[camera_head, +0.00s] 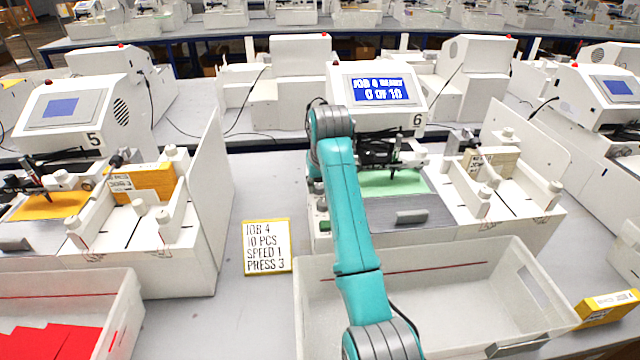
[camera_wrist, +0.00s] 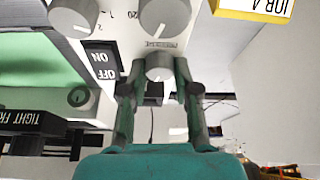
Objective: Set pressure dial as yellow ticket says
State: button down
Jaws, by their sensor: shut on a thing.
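The yellow-edged ticket (camera_head: 267,247) lies on the table left of machine 6 and reads JOB 4, 10 PCS, SPEED 1, PRESS 3. Its corner shows in the wrist view (camera_wrist: 253,9). The pressure dial (camera_wrist: 158,66) is a small pale grey knob beside a small label that seems to read PRESSURE. My gripper (camera_wrist: 155,77) is shut on this dial, one finger on each side. I cannot read the number the dial points to. My teal arm hides the dial and gripper in the head view. Machine 6's screen (camera_head: 382,90) shows JOB 4 and 0 OF 10.
Two larger knobs (camera_wrist: 163,14) (camera_wrist: 74,14) and the ON/OFF switch (camera_wrist: 103,66) sit close to the dial. A white open bin (camera_head: 450,285) stands in front of machine 6. Machine 5 (camera_head: 75,105) stands left. Bare table lies around the ticket.

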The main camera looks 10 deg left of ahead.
jog(key=shift+m+h, duration=0.3)
jog(key=shift+m, duration=0.3)
jog(key=c, duration=0.8)
grip_release()
jog(key=shift+c, duration=0.2)
jog(key=v, duration=0.7)
jog(key=shift+s+r, duration=0.1)
jog(key=shift+s, duration=0.05)
jog(key=shift+r, duration=0.1)
